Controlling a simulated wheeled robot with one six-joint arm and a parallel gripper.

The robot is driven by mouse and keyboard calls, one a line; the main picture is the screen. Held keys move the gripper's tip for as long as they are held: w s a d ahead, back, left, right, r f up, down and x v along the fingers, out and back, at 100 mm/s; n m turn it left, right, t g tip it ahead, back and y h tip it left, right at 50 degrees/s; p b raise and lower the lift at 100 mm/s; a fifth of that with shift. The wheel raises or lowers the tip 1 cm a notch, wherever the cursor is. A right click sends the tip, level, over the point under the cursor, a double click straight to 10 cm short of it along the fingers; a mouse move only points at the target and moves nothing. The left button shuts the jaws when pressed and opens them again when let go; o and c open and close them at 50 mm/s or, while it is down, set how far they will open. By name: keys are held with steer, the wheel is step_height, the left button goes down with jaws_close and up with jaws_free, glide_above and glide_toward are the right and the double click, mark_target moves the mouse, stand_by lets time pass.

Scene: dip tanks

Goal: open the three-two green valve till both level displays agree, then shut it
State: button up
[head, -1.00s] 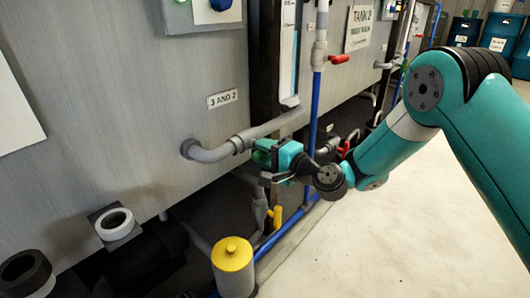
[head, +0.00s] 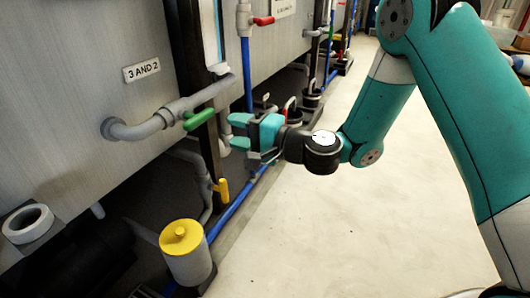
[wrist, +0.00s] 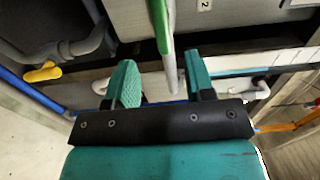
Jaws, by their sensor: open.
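The green valve handle (head: 198,119) sits on the grey pipe (head: 150,128) below the "3 AND 2" label (head: 141,70) and lies roughly along the pipe. In the wrist view the green handle (wrist: 159,28) is ahead, lined up between my fingers but beyond their tips. My gripper (head: 238,132) is open and empty, a short way right of the handle and apart from it. It also shows in the wrist view (wrist: 158,70). Part of a pale upright level tube (head: 219,35) shows at the top edge; its reading is not visible. No second level display can be made out.
A yellow-topped cylinder (head: 187,252) and a yellow valve handle (head: 221,190) stand below. A red handle (head: 263,20) is on the pipe behind. A blue pipe (head: 230,213) runs along the floor edge. The pale floor (head: 290,230) to the right is clear.

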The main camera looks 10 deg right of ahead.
steer(key=b+v, duration=0.5)
steer(key=v, duration=0.1)
steer(key=shift+s+d, duration=0.1)
steer(key=shift+d, duration=0.05)
steer(key=s+a+r+n+g+h+p, duration=0.2)
steer(key=s+a+r+n+g+p, duration=0.3)
steer(key=s+r+n+g+p, duration=0.6)
steer(key=s+d+r+n+h+p, duration=0.25)
steer(key=s+d+h+p, duration=0.2)
steer(key=s, duration=0.25)
steer(key=s+d+r+n+h+p, duration=0.1)
steer(key=s+d+r+h+p, duration=0.3)
steer(key=s+p, duration=0.15)
step_height(320, 180, up, 36)
steer(key=p, duration=3.5)
steer(key=shift+s, duration=0.3)
